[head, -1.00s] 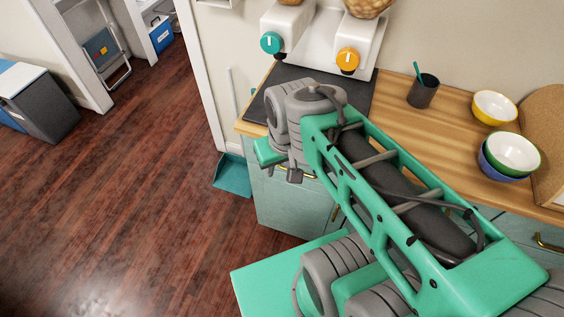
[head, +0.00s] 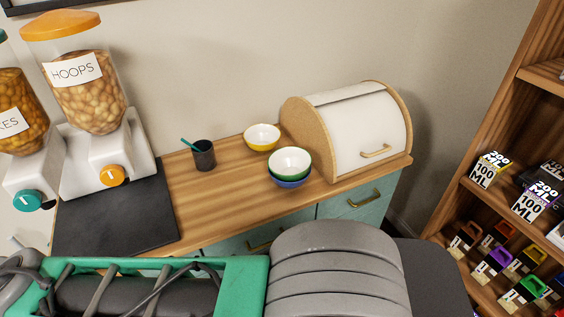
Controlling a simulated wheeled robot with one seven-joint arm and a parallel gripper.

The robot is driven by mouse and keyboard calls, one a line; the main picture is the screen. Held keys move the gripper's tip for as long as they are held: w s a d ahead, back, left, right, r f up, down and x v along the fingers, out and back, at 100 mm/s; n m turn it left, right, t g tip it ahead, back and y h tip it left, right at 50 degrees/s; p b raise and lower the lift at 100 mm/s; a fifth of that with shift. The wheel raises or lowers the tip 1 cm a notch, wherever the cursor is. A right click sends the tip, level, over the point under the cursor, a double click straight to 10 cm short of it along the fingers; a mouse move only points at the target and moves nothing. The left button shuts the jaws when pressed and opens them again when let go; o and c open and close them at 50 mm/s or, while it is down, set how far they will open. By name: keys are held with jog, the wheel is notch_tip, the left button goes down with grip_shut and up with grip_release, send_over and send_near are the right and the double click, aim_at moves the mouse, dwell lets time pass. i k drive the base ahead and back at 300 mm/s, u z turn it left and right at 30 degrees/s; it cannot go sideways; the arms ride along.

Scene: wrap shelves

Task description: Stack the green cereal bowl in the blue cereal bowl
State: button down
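The green cereal bowl (head: 290,161), white inside with a green rim, sits nested in the blue cereal bowl (head: 291,183) on the wooden counter, left of the bread bin. Only the lower outside of the blue bowl shows. My gripper is outside the head view; only my arm's links cross the bottom of the picture, in front of the counter. Nothing of mine touches the bowls.
A yellow bowl (head: 262,137) and a dark cup with a teal stick (head: 204,156) stand behind the stack. The bread bin (head: 355,132) is close on the right. Cereal dispensers (head: 92,100) and a dark mat (head: 118,218) are left. Shelves (head: 480,200) stand far right.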

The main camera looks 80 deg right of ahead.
aim_at(291, 164)
jog(key=u, duration=0.05)
jog(key=k, duration=1.35)
jog(key=z, duration=0.85)
